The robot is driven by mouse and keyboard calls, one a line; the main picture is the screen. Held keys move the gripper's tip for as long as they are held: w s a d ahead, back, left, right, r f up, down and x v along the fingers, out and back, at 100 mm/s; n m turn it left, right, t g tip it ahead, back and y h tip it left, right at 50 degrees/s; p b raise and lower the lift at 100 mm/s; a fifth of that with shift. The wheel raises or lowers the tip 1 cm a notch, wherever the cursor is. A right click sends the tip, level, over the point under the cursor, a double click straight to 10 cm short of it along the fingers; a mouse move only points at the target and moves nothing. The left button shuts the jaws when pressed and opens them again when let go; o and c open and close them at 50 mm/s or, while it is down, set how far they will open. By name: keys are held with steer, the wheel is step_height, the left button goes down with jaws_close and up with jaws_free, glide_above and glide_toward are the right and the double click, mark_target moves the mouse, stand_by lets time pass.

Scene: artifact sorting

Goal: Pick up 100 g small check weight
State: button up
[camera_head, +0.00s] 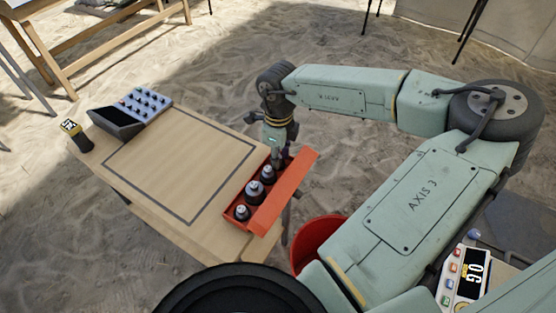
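A red case (232,221) lies at the right edge of the wooden table, its lid (282,196) tilted open to the right. Several dark check weights with pale metal knobs stand in a row inside. The nearest weight (241,213) looks smallest, with a larger weight (254,191) behind it and another weight (267,174) further back. No mass labels are readable, so I cannot tell which is the 100 g one. My gripper (278,162) points down at the far end of the case. Its fingers are small and partly hidden, as is that end of the row.
The table (180,165) has a bare, dark-outlined square in its middle. A red bucket (314,240) and a scale reading "0 G" (466,273) are at right.

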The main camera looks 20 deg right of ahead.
jaws_close()
